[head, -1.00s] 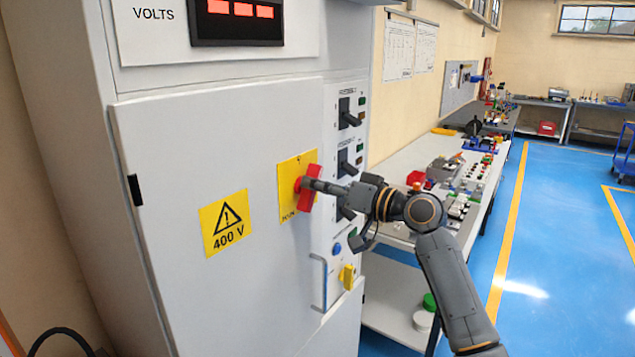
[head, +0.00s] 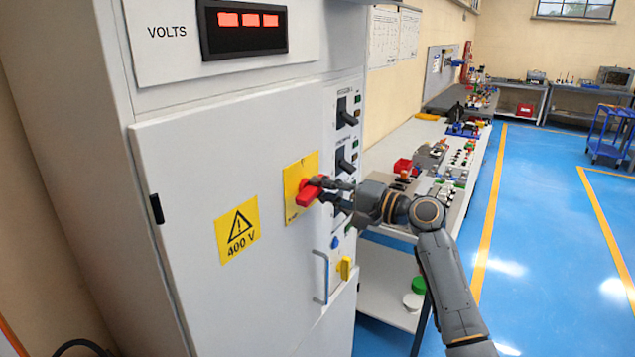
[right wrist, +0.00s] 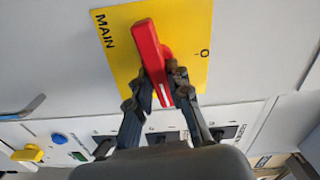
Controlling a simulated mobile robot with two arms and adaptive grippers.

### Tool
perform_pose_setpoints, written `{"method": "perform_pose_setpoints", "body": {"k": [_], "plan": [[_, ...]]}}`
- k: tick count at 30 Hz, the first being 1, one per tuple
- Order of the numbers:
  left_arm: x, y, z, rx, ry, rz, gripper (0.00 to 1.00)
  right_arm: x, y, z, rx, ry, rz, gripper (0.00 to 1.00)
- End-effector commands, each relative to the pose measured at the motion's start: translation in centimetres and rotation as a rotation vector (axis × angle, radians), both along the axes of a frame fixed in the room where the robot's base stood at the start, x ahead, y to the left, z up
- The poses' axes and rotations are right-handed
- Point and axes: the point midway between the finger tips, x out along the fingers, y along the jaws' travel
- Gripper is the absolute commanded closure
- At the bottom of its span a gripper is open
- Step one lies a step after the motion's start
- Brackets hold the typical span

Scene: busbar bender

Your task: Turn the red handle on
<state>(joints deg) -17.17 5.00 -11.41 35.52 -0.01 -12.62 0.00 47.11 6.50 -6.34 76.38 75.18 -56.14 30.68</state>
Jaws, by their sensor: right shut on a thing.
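The red handle (head: 309,192) sits on a yellow plate (head: 294,176) on the grey cabinet door. In the head view it lies slanted, nearer level than upright. My right gripper (head: 326,188) reaches it from the right and is shut on it. In the right wrist view the red handle (right wrist: 151,52) runs between the two dark fingers of the gripper (right wrist: 161,86). The yellow plate (right wrist: 190,22) there shows the word MAIN and a 0 mark. The fingers hide part of the handle's near end. My left gripper is not in view.
The cabinet door (head: 200,160) carries a 400 V warning sign (head: 238,230) and a metal pull (head: 322,278). Black switches (head: 346,115) and a yellow knob (head: 345,268) are on the right panel. A cluttered workbench (head: 385,150) stands behind my arm.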

Motion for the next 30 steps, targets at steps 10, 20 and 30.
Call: {"method": "perform_pose_setpoints", "body": {"k": [10, 20, 30], "plan": [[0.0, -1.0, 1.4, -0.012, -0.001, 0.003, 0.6, 0.0, -0.1, 0.1, 0.096, 0.125, 0.0, 1.0], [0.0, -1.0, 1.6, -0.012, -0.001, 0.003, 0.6, 0.0, -0.1, 0.0, 0.117, 0.152, 0.0, 1.0], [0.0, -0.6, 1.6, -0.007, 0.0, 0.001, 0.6, 0.0, -0.1, 0.0, 0.116, 0.153, 0.0, 0.67]]}}
